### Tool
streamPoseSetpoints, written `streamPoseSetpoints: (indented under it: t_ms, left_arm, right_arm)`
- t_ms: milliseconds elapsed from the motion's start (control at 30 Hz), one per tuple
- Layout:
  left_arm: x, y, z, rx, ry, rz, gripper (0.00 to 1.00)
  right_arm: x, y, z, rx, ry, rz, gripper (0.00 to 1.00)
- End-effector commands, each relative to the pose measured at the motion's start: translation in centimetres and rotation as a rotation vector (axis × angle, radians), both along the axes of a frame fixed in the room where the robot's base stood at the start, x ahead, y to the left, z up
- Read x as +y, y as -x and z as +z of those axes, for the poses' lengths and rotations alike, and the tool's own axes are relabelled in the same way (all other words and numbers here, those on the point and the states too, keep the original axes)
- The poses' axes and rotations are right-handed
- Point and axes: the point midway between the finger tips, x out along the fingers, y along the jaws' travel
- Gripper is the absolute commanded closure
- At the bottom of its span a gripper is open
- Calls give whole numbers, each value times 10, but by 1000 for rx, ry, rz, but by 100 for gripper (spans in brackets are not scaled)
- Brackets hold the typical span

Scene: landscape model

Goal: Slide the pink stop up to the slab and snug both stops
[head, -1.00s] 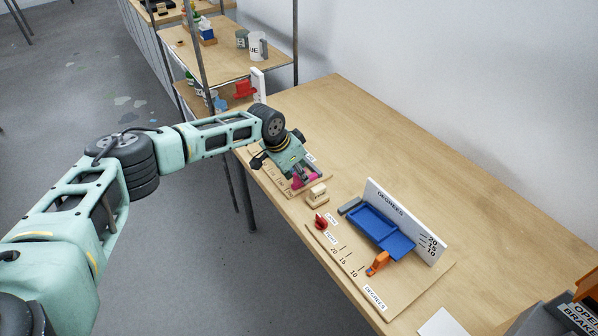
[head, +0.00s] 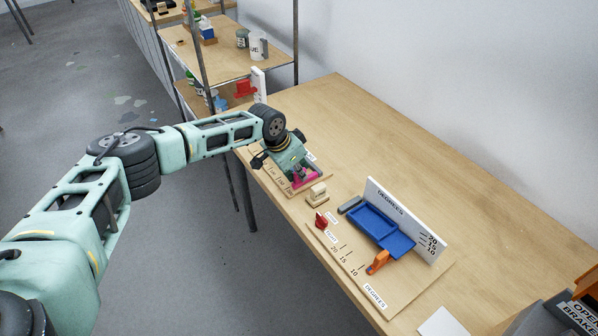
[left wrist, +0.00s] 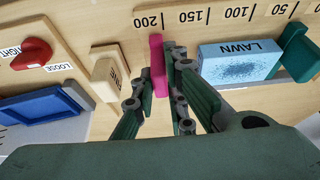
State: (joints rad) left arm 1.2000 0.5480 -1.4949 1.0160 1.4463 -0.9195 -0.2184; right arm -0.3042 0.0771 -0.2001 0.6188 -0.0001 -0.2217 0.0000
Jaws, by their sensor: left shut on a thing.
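The pink stop (left wrist: 157,62) stands on the wooden ruled board (left wrist: 215,17) near its 200 to 150 marks. My left gripper (left wrist: 160,75) is shut on it, one finger on each side. The stop also shows under the gripper in the head view (head: 304,180). The pale blue slab (left wrist: 240,64), marked LAWN, lies to the right in the left wrist view; a gap holding one of my fingers separates it from the pink stop. A green stop (left wrist: 299,52) is at the slab's far end; a finger-wide gap there cannot be judged. My right gripper is out of view.
A wooden block (head: 316,194) stands just beside the ruled board. Close by is a board with a red knob (head: 321,221), blue tray (head: 375,222), orange piece (head: 378,262) and white DEGREES panel (head: 405,220). The table's back is clear.

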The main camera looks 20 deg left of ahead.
Motion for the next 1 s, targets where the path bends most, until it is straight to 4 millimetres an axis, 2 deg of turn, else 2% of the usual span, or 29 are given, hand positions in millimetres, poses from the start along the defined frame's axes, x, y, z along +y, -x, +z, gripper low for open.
streamPoseSetpoints:
  t_ms: [167,533,933,967,1000]
  left_arm:
    - [2,-2,-1,0,1,4,100]
    - [37,-30,-3,-2,2,9,100]
    - [43,-33,1,-1,2,6,100]
    - [43,-33,1,-1,2,6,87]
    - [43,-33,1,-1,2,6,84]
  right_arm:
    - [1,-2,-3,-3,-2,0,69]
    - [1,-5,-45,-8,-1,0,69]
    - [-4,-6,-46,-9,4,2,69]
    - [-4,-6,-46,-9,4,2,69]
    - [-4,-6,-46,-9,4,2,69]
